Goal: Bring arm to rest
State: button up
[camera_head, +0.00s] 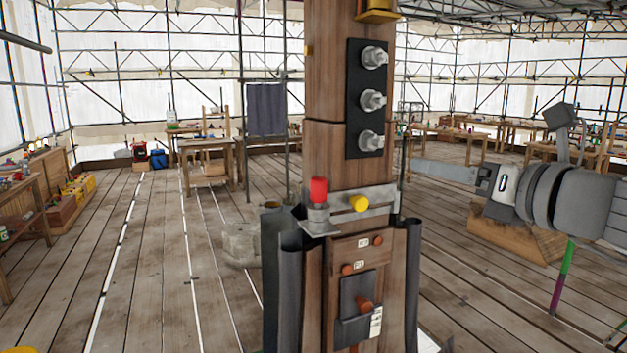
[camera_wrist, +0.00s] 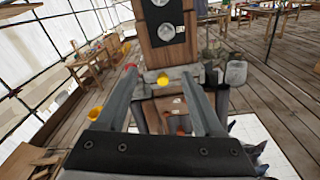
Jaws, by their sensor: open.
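My arm comes in from the right in the head view, with my gripper (camera_head: 420,166) pointing left toward the wooden post (camera_head: 325,160). In that view the fingers overlap one another, and their tips are just right of the post. In the wrist view my gripper (camera_wrist: 160,80) has its two dark fingers apart, with nothing held between them. Whether the fingertips touch the post is unclear.
The post carries a black panel (camera_head: 367,100) with several metal knobs. Dark sheets (camera_head: 290,285) hang around its lower part. A wooden block (camera_head: 515,235) lies on the floor under my arm. Workbenches (camera_head: 205,155) stand farther back. Plank floor (camera_head: 140,270) is open at left.

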jog(key=s+a+f+n+g, duration=0.45)
jog(key=f+n, duration=0.25)
jog(key=n, duration=0.2)
jog(key=s+a+f+n+g, duration=0.3)
jog(key=s+a+f+n, duration=0.15)
jog(key=f+n, duration=0.4)
jog(key=s+d+f+n+g+h, duration=0.2)
jog(key=s+f+n+h, duration=0.5)
jog(key=n, duration=1)
notch_tip(320, 180, down, 2)
jog(key=shift+s+d+g, duration=0.2)
jog(key=shift+d+g, duration=0.15)
jog(key=shift+d, duration=0.35)
